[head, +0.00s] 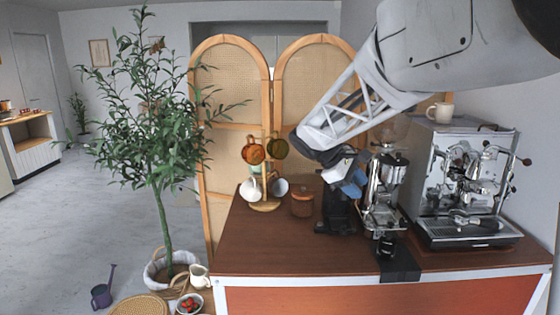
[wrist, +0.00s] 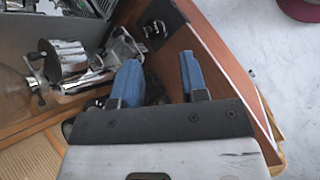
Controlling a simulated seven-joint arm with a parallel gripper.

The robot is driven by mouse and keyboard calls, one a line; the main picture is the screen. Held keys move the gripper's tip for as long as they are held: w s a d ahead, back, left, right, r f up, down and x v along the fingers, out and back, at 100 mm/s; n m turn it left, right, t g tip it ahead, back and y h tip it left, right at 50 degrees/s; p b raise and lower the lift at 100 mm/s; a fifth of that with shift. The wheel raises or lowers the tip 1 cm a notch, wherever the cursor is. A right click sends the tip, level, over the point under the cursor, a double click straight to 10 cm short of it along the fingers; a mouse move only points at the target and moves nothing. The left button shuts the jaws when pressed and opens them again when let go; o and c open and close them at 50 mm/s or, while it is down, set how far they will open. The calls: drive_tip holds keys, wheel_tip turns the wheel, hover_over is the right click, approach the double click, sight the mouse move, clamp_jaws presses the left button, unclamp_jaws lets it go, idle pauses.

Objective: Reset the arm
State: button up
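My gripper (head: 350,184) hangs above the brown counter (head: 290,245), left of the chrome grinder (head: 385,190). Its two blue fingers also show in the wrist view (wrist: 160,70), spread apart with a clear gap between them. The gripper is open and nothing is held. My arm comes in from the upper right of the head view and hides part of the wall and screen behind it.
An espresso machine (head: 465,190) stands at the right with a cup (head: 440,112) on top. A black mat (head: 400,268) lies at the counter's front edge. A mug tree (head: 265,206) and a wooden jar (head: 302,203) stand left of my gripper. The counter's front left is clear.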

drive_tip(key=s+f+m+t+y, duration=0.1)
drive_tip(key=s+f+m+y, duration=0.1)
drive_tip(key=s, duration=1)
drive_tip(key=s+a+f+m+t+y, duration=0.1)
drive_tip(key=s+f+m+y, duration=0.2)
drive_tip(key=s, duration=0.9)
drive_tip(key=s+f+m+y, duration=0.3)
drive_tip(key=s+m, duration=0.2)
drive_tip(key=s, duration=0.7)
drive_tip(key=shift+s+a+t, duration=0.2)
drive_tip(key=shift+s+t, duration=0.05)
drive_tip(key=shift+t, duration=0.15)
